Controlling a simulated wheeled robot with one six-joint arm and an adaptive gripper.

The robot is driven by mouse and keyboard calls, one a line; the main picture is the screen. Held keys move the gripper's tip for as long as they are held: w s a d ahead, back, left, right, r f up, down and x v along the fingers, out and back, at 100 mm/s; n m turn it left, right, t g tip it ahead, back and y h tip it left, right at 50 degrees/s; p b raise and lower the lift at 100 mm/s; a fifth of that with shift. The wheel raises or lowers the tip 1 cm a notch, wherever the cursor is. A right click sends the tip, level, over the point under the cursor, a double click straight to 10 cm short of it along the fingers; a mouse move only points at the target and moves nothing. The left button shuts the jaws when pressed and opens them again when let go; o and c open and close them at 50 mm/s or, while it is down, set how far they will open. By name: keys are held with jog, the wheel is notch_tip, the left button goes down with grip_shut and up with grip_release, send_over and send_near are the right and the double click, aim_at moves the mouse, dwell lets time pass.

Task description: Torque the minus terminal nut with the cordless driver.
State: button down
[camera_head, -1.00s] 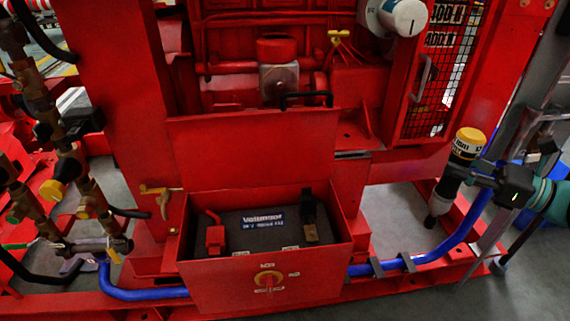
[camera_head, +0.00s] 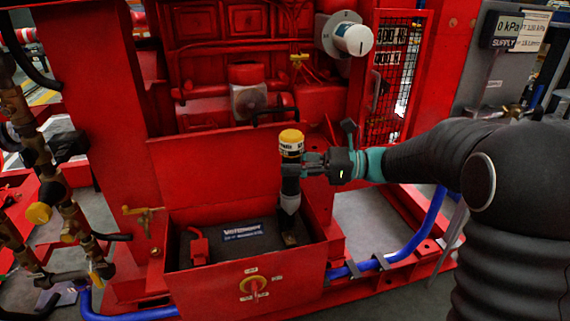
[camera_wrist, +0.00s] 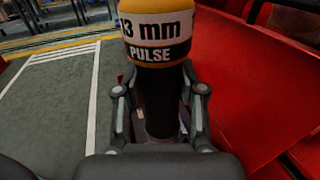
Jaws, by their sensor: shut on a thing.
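My gripper (camera_head: 314,165) is shut around the body of the cordless driver (camera_head: 290,172), which has a yellow cap and a dark body. In the wrist view the driver (camera_wrist: 157,40) stands between the two fingers, its label reading "13 mm PULSE". The driver is upright, nose down, over the right end of the battery (camera_head: 240,252) in the red box. The minus terminal (camera_head: 290,238) shows just below the nose; I cannot tell whether they touch. The nut itself is hidden. A red-covered terminal (camera_head: 199,246) is at the battery's left.
The red box (camera_head: 222,287) has a raised lid (camera_head: 205,172) behind it and a yellow-and-red rotary switch (camera_head: 254,286) on its front. A blue hose (camera_head: 420,240) runs at the right. Brass valve pipes (camera_head: 65,205) stand at the left.

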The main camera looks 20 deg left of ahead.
aim_at(293, 184)
jog(key=shift+f+b, duration=0.15)
jog(key=shift+b, duration=0.95)
jog(key=shift+f+b, duration=0.45)
jog(key=shift+f, duration=2.3)
dwell(1.0)
